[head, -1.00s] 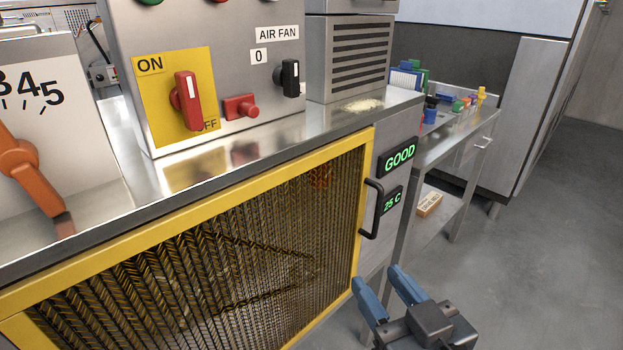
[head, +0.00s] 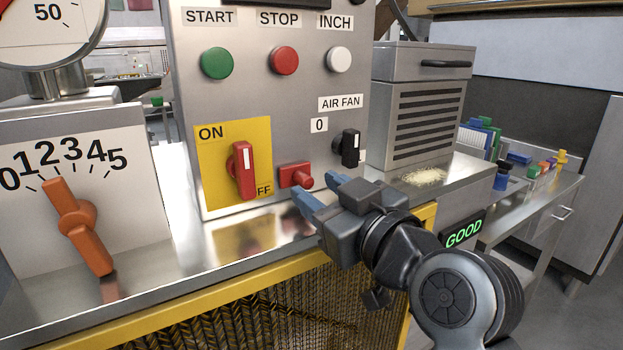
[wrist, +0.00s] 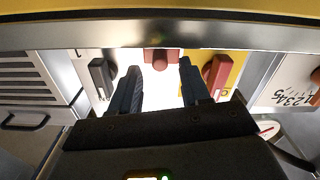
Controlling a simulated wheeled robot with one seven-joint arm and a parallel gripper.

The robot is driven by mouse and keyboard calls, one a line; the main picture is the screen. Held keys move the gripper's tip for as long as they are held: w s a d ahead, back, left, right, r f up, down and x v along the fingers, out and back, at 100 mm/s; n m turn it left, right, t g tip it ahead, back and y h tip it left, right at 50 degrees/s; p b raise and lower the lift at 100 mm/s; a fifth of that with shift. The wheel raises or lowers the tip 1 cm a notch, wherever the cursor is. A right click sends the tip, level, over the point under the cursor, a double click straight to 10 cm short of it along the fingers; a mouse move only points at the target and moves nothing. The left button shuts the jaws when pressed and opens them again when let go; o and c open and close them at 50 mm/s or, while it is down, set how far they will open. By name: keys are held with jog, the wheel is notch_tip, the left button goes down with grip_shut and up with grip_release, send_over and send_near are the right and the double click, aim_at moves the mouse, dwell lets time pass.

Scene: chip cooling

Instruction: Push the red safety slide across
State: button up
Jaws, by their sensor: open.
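The red safety slide (head: 296,175) is a small red block with a round knob, low on the grey control panel (head: 290,115), right of the yellow ON/OFF plate. My gripper (head: 321,190) is open and empty in front of the panel, its blue fingers pointing at the slide. In the head view the fingertips lie just right of and below the slide's knob; I cannot tell whether they touch it. In the wrist view the red slide (wrist: 160,60) shows between and beyond the two finger tips (wrist: 158,66). The slide itself is mostly unhidden.
The red ON/OFF switch handle (head: 243,169) is left of the slide, and the black air fan knob (head: 347,148) is right of it. An orange dial pointer (head: 75,222) stands further left. A vented metal box (head: 418,110) and spilled crumbs (head: 424,177) are on the right counter.

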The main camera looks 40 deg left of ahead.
aim_at(308, 184)
jog(key=shift+x, duration=1.5)
grip_shut()
